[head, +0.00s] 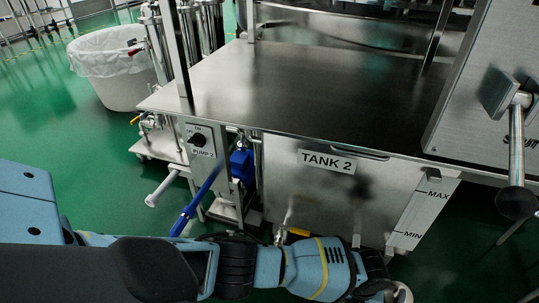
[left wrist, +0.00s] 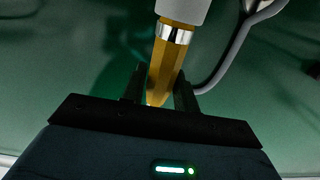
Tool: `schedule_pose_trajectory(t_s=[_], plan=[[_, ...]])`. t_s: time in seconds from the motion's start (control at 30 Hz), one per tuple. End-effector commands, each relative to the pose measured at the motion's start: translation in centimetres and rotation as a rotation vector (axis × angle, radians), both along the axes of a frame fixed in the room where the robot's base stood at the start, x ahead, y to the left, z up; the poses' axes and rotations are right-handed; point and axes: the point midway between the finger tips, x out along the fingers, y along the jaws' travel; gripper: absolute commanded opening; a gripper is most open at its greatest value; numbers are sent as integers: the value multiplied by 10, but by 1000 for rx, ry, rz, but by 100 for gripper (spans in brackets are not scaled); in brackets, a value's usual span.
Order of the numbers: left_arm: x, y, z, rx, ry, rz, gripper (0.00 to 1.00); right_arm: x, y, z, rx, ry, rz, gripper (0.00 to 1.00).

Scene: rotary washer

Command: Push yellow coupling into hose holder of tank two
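The yellow coupling (left wrist: 172,62) shows in the left wrist view, with a silver ring and a grey hose end above it. My left gripper (left wrist: 161,97) has its two dark fingers on either side of the coupling's lower end and appears shut on it. In the head view my left arm crosses the bottom of the picture in front of tank two (head: 330,195), and its fingers are hidden. A small yellow piece (head: 299,232) shows just above the arm; I cannot tell if it is the coupling. I cannot make out the hose holder clearly. My right gripper is not in view.
A steel worktop (head: 300,100) overhangs the tank. A pump control box (head: 198,140) and a blue valve part (head: 242,165) stand left of it. A white bin (head: 110,70) stands at the far left. A lever with a black knob (head: 517,203) hangs at right.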

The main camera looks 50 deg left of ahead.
Motion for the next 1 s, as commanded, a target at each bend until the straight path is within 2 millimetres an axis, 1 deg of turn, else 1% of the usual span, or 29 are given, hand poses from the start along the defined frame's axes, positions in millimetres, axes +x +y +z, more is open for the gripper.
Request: schedule_pose_trajectory(t_s=[0.03,0.13,0.47,0.57,0.83,1.0], plan=[[0,0,0,-1,-1,0,37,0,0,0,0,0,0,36],[0,0,0,0,0,0,50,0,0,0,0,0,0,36],[-1,0,2,0,1,0,50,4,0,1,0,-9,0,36],[-1,0,11,-1,1,0,50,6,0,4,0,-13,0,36],[0,0,56,-1,-3,-1,50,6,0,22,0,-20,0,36],[0,0,73,-1,-2,1,50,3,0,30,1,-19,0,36]])
